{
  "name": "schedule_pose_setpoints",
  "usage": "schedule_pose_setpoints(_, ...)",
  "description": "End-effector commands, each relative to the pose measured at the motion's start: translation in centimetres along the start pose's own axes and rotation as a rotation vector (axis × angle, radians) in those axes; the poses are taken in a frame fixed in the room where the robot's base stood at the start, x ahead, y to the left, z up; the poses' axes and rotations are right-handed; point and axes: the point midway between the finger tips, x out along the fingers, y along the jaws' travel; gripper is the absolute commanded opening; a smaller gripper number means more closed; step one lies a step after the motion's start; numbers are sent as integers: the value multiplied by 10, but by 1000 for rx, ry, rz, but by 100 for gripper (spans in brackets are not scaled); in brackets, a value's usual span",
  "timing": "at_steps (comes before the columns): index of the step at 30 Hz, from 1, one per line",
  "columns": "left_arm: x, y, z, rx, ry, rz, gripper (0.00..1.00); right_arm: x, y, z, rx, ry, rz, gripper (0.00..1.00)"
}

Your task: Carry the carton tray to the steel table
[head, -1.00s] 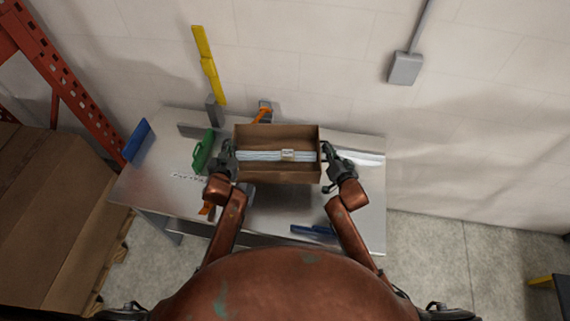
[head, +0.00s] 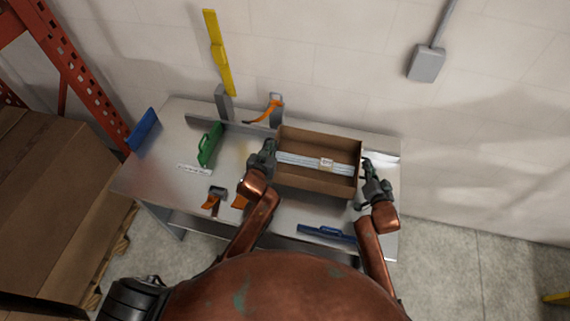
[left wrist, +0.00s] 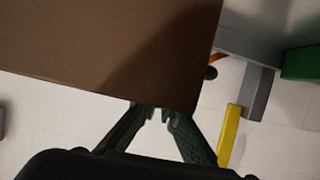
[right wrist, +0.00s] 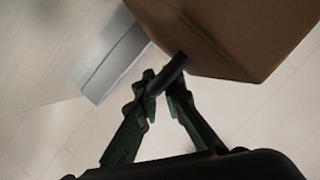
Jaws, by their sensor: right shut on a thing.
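The carton tray (head: 318,186) is a brown open box over the right part of the steel table (head: 160,180). A bundle of pale strips with a white label (head: 326,163) lies inside. Whether the tray touches the table is unclear. My right gripper (head: 366,163) is at its right end. In the right wrist view, its fingers (right wrist: 160,85) are shut on a dark bar sticking out of the tray. My left gripper (head: 268,148) is at its left end. In the left wrist view, its fingertips (left wrist: 160,112) are close together at the carton's edge; their grip is hidden.
A green item (head: 210,143), a blue item (head: 141,129) and orange-handled tools (head: 214,200) are on the table's left part. A blue item (head: 326,234) lies at the front edge. A yellow upright bar (head: 220,55) stands behind. A large carton (head: 60,200) is at left.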

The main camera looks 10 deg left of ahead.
Motion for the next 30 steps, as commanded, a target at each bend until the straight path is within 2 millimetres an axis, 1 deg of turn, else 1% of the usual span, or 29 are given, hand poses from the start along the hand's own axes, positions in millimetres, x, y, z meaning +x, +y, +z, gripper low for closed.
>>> schedule_pose_setpoints(6,-1,1,-3,0,4,1,0,0,-2,-2,0,3,-3,0)
schedule_pose_setpoints(14,0,1,0,0,3,2,0,1,0,0,0,2,-3,0)
schedule_pose_setpoints(20,4,1,8,0,1,2,0,3,5,8,0,0,-1,0)
schedule_pose_setpoints(30,13,1,30,0,-6,2,0,10,18,26,1,-6,2,0)
